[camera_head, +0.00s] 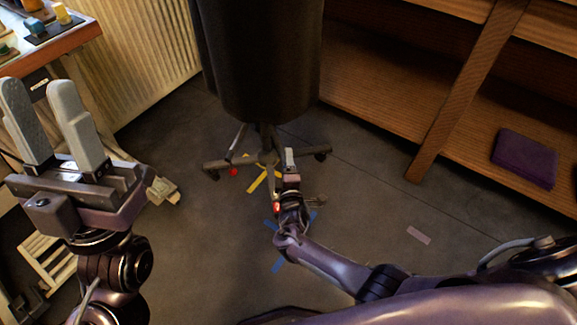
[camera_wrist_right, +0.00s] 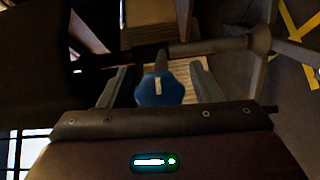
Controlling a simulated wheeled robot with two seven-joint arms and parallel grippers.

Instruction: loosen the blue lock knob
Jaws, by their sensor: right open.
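The blue lock knob (camera_wrist_right: 159,89) has a white mark on its face and shows in the right wrist view. It sits between the two fingers of my right gripper (camera_wrist_right: 158,82), with a gap on both sides. In the head view my right gripper (camera_head: 290,157) is low, under the dark dress form (camera_head: 262,60) and by its stand's legs; the knob cannot be made out there. My left gripper (camera_head: 39,100) is open and empty at the left, far from the stand.
The stand's wheeled base (camera_head: 215,165) rests on the dark floor, with yellow tape (camera_head: 258,181), blue tape (camera_head: 278,265) and a red ball (camera_head: 234,172) nearby. Wooden shelving (camera_head: 450,125) with a purple folded cloth (camera_head: 524,158) stands at right. A radiator (camera_head: 140,50) is at left.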

